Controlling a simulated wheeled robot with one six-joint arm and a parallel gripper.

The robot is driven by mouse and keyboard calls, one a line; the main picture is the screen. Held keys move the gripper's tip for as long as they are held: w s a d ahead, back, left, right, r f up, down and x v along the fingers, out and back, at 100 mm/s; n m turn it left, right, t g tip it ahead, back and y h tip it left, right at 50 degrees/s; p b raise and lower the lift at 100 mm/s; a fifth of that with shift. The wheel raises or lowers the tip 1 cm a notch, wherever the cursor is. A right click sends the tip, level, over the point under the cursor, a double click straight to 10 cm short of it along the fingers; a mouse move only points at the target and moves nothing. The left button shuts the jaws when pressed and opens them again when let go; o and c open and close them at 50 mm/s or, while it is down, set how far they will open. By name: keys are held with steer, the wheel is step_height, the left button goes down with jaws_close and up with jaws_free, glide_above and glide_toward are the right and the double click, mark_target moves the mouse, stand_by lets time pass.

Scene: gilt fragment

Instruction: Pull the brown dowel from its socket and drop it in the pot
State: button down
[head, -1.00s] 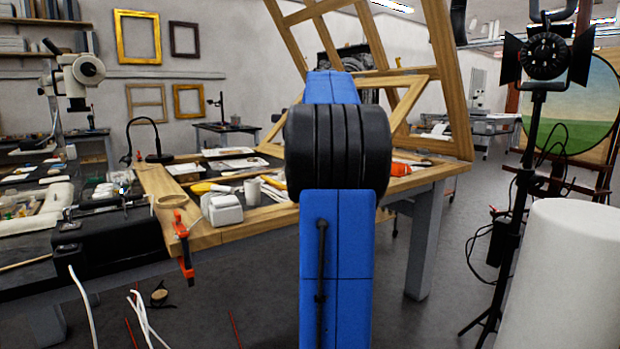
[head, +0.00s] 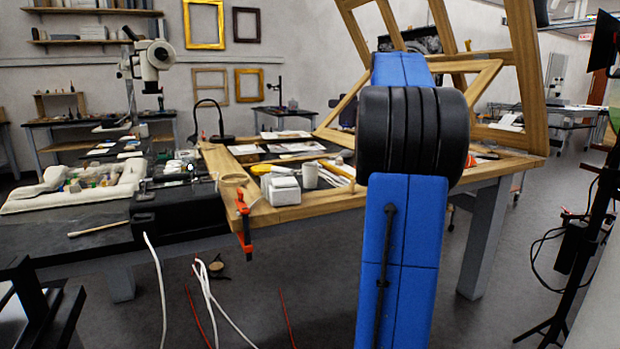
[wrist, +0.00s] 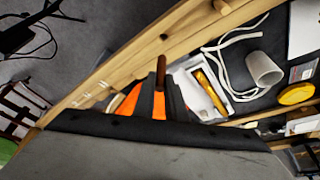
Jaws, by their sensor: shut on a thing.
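My gripper (wrist: 160,88) shows its dark fingers in the wrist view, shut on the brown dowel (wrist: 161,68), which sticks out past the fingertips. The dowel is over the wooden edge of the bench, with nothing visibly around its exposed end. A white cup-like pot (wrist: 264,70) is to the right of the gripper in the wrist view. It also stands on the bench in the head view (head: 309,176). In the head view my blue arm hides part of the bench, and the gripper is not visible. I cannot make out the socket.
The wooden-edged bench (head: 330,201) carries a white box (head: 284,190), an orange clamp (head: 244,222) and a large leaning wooden frame (head: 522,60). A white cord (wrist: 228,45) lies near the pot. A yellow round thing (wrist: 296,94) lies beyond it. A black stand (head: 575,260) is at right.

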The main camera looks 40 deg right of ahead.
steer(key=w+a+r+n+t+y, duration=0.1)
steer(key=w+a+r+n, duration=0.15)
steer(key=w, duration=0.55)
steer(key=w+a+r+n+y, duration=0.1)
steer(key=w+a+n, duration=0.25)
steer(key=w, duration=0.55)
steer(key=w+a+r+n+t+y, duration=0.1)
steer(key=w+a+n, duration=0.2)
steer(key=w, duration=0.5)
steer(key=shift+s+d+f, duration=0.1)
steer(key=shift+d+f, duration=0.05)
steer(key=shift+f, duration=1.2)
steer(key=shift+d+f, duration=0.15)
steer(key=shift+f, duration=1.15)
steer(key=c, duration=1.7)
jaws_free()
steer(key=v, duration=1.7)
steer(key=shift+s+a+r, duration=0.15)
steer(key=shift+s+a, duration=0.05)
steer(key=shift+a, duration=0.15)
